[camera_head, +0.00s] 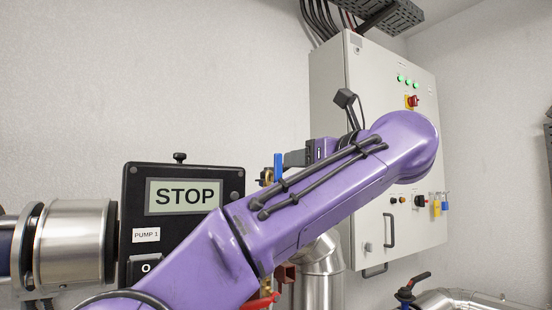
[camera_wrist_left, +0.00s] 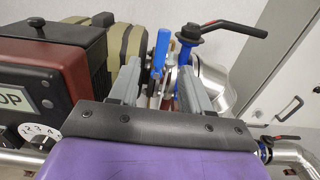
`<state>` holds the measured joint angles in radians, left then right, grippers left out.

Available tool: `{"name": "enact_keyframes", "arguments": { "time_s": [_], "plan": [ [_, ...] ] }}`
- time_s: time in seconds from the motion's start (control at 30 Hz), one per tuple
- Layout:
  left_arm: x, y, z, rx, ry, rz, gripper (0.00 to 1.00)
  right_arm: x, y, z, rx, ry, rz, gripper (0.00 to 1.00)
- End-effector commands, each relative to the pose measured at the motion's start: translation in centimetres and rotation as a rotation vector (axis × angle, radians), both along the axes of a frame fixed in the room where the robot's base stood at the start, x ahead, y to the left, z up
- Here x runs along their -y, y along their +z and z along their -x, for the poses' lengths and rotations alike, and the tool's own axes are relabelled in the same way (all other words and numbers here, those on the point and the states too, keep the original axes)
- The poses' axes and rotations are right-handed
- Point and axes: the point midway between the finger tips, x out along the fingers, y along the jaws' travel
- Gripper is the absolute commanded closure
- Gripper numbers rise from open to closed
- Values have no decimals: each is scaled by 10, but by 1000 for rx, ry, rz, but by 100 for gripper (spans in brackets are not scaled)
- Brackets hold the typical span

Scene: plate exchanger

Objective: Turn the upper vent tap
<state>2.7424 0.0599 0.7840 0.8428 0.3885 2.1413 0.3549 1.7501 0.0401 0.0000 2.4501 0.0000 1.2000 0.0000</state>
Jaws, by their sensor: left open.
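A small tap with an upright blue lever (camera_head: 278,167) shows in the head view just left of my left gripper (camera_head: 288,158); it looks like the upper vent tap. The blue lever (camera_wrist_left: 161,50) also shows in the left wrist view, with brass-coloured parts below it. There my left gripper (camera_wrist_left: 158,72) is open, its two grey fingers apart, and the lever stands in the gap between them or just beyond the tips. Contact cannot be told. My purple left arm hides the pipework below the tap. My right gripper is not in view.
A black pump box with a STOP display (camera_head: 184,196) stands left of the tap. A red handle (camera_head: 262,301) shows below my arm. A grey control cabinet (camera_head: 350,225) stands behind at right.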

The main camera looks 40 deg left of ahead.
Motion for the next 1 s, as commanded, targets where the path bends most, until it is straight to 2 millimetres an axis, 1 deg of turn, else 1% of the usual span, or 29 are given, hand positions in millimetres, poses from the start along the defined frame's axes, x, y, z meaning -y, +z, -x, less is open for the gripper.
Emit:
{"name": "enact_keyframes", "arguments": {
  "time_s": [0.07,0.17,0.3,0.4,0.5,0.63,0.87,0.9,0.97,1.0],
  "plan": [
    [-8,5,2,16,0,24,52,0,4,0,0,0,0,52],
    [-25,6,-5,15,2,25,52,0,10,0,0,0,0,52],
    [-56,7,-18,11,2,22,52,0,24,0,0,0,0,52],
    [-75,7,-26,12,2,21,52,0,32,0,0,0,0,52],
    [-88,7,-32,12,2,18,52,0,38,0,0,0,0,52],
    [-97,4,-36,13,1,16,52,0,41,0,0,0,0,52],
    [-98,3,-37,13,1,15,52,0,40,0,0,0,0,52],
    [-98,3,-37,13,1,15,59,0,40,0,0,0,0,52],
    [-98,3,-37,13,2,15,78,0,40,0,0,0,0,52],
    [-98,3,-37,12,1,15,91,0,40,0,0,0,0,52]
  ]
}}
